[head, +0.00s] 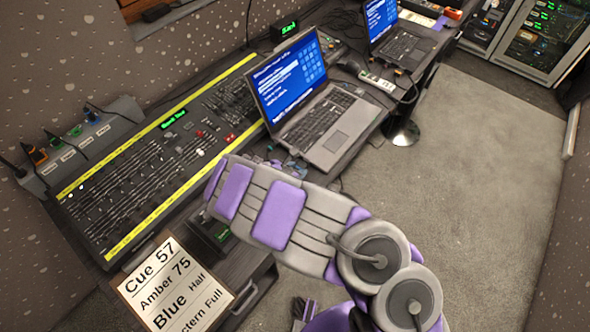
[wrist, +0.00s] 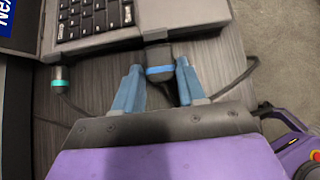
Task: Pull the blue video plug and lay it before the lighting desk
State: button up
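The blue video plug (wrist: 159,70) is a black plug with a blue band. In the wrist view it sits at the near edge of the laptop (wrist: 100,20), its cable running back between my fingers. My gripper (wrist: 160,72) has one blue-grey finger on each side of the plug, close to it; firm contact does not show. In the head view my gripper (head: 285,166) is by the near laptop (head: 322,128), and the plug is not clear there. The lighting desk (head: 150,180), with yellow edge strips, lies left of the laptop.
A second plug with a green band (wrist: 60,80) is left of my gripper in the wrist view. A cue sign (head: 175,290) stands at the desk's near end. A second laptop (head: 400,45) is farther back. Grey carpet (head: 480,160) is clear at right.

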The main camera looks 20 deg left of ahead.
jog(key=c, duration=0.7)
jog(key=shift+s+a, duration=0.1)
jog(key=shift+s, duration=0.1)
jog(key=shift+s+a+p, duration=0.25)
jog(key=shift+s+p, duration=0.25)
jog(key=shift+s, duration=0.15)
jog(key=shift+s+a+p, duration=0.3)
jog(key=shift+s+p, duration=0.15)
jog(key=shift+s, duration=0.2)
jog(key=shift+s+a+p, duration=0.25)
jog(key=shift+s+p, duration=0.25)
jog(key=shift+s, duration=0.15)
